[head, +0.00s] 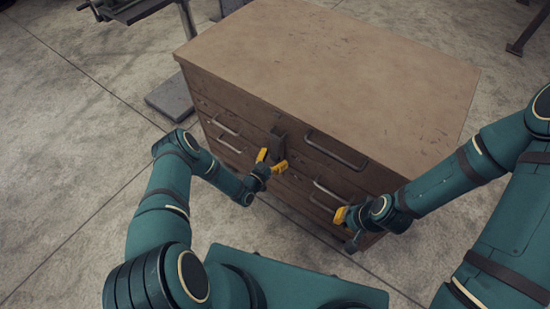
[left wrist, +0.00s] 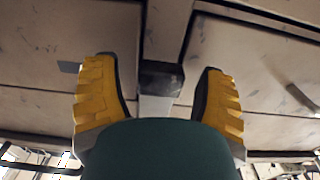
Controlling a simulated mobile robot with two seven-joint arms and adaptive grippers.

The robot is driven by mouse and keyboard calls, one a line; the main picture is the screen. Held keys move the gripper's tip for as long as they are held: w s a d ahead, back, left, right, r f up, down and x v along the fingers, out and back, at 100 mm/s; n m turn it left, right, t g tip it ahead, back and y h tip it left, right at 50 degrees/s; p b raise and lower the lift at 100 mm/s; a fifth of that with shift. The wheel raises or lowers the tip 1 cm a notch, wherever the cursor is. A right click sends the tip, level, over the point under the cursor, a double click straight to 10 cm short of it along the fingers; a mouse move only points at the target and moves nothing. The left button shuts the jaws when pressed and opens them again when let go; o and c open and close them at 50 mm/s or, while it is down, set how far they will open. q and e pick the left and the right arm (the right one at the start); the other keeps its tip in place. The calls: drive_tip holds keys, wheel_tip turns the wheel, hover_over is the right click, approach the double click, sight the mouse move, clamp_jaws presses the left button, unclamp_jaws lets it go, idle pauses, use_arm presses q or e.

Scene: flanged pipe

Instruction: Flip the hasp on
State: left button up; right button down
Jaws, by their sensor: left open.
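The hasp (head: 279,136) is a dark metal piece on the front of the wooden drawer cabinet, just below the top edge. In the left wrist view the dark block of the hasp (left wrist: 161,77) lies between my two yellow fingertips, with a paler strip joined to it. My left gripper (head: 270,160) is open, close in front of the hasp, with a finger on either side and a gap to each. My left wrist hides part of the paler strip. My right gripper (head: 346,216) is low at the cabinet's right front, away from the hasp; its finger gap is not clear.
The wooden cabinet (head: 330,60) has a bare flat top. Drawer handles stick out beside the hasp: one to its right (head: 336,150) and one to its left (head: 224,125). A grey block (head: 170,97) and a metal stand are behind left. The concrete floor at left is clear.

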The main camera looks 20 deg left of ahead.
use_arm(q)
clamp_jaws()
idle(0.4)
